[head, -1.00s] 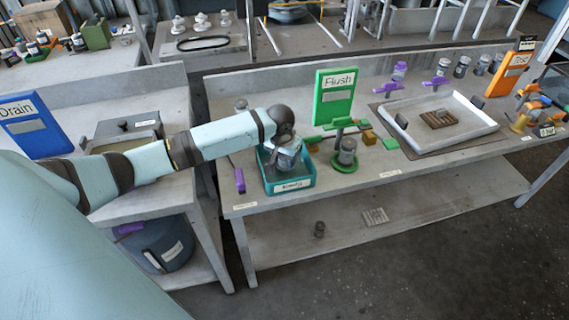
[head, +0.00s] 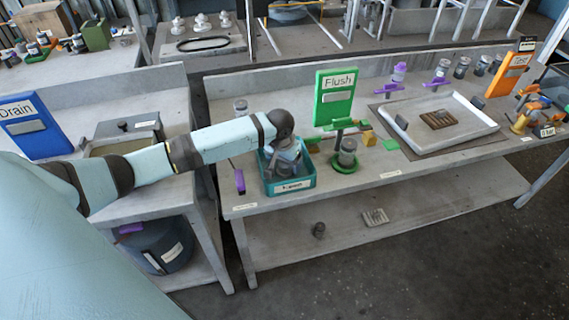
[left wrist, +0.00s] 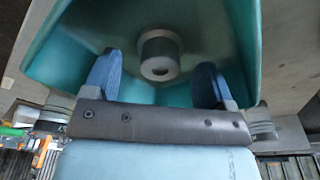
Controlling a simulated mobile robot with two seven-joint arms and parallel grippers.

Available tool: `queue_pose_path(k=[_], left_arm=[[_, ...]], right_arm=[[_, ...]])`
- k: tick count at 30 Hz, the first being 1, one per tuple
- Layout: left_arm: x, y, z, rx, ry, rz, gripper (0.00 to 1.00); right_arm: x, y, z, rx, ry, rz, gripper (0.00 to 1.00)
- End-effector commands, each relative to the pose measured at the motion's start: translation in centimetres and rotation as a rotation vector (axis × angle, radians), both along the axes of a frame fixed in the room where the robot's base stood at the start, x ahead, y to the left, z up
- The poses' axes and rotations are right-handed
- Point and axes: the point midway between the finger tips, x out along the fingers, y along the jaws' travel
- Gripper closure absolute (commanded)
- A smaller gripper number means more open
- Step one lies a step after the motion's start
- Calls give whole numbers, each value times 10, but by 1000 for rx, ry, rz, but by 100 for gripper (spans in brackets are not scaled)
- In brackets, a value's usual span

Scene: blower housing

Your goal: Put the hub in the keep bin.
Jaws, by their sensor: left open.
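The teal bin (head: 308,182) stands on the bench near its left front corner, with a label on its front that I cannot read. My left gripper (head: 286,170) points down into this bin. In the left wrist view the left gripper (left wrist: 156,75) is open, with its two blue fingers well apart. The hub (left wrist: 160,52), a grey stepped cylinder with a hole in its end face, is inside the teal bin between and beyond the fingertips. A gap shows between it and each finger. In the head view I cannot make out the hub. My right gripper is in neither view.
A green Flush sign (head: 333,97) stands behind the bin. A grey cylinder on a green round base (head: 345,160) is close to its right. A purple-handled tool (head: 240,181) lies to its left. A white tray (head: 470,140) sits further right.

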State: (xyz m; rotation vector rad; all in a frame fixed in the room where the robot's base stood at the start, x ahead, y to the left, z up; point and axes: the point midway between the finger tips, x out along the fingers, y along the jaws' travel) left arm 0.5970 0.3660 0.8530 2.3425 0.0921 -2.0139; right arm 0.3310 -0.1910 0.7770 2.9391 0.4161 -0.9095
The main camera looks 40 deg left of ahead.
Motion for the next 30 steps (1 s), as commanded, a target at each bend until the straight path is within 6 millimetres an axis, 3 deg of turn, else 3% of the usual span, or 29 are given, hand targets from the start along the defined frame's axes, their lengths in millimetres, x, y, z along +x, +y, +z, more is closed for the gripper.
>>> queue_pose_path(k=[9, 15, 30], left_arm=[[-10, -1, 68, 0, -3, -1, 22], [-14, -1, 96, 0, -2, -1, 22], [-16, -1, 104, 1, 1, 0, 22]], right_arm=[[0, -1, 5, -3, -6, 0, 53], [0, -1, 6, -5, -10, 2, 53], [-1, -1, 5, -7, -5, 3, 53]])
